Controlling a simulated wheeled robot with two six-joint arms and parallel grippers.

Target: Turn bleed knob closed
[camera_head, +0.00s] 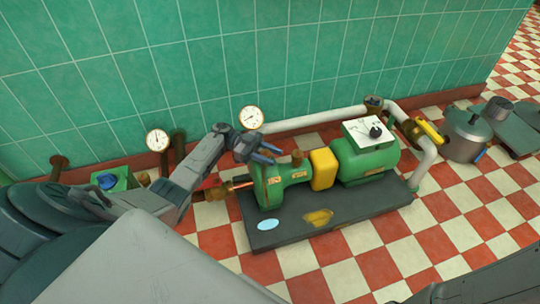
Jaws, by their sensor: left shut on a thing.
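The green pump (285,182) stands on a dark base plate (290,232) on the floor, with a brass fitting (297,158) on its top. My left gripper (268,153) is at the pump's upper left end. Its two bluish fingers are closed on the small bleed knob there, which the fingers mostly hide. How far the knob is turned cannot be seen. My right gripper is out of view; only a grey part of my body shows at the bottom right.
A yellow coupling guard (323,169) and a green motor (366,160) share the base plate. White pipe (310,122) runs along the tiled wall to a yellow-handled valve (431,133). Two round gauges (251,117) (157,140) stand near the wall. A grey pot (467,136) is at right. Checkered floor in front is clear.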

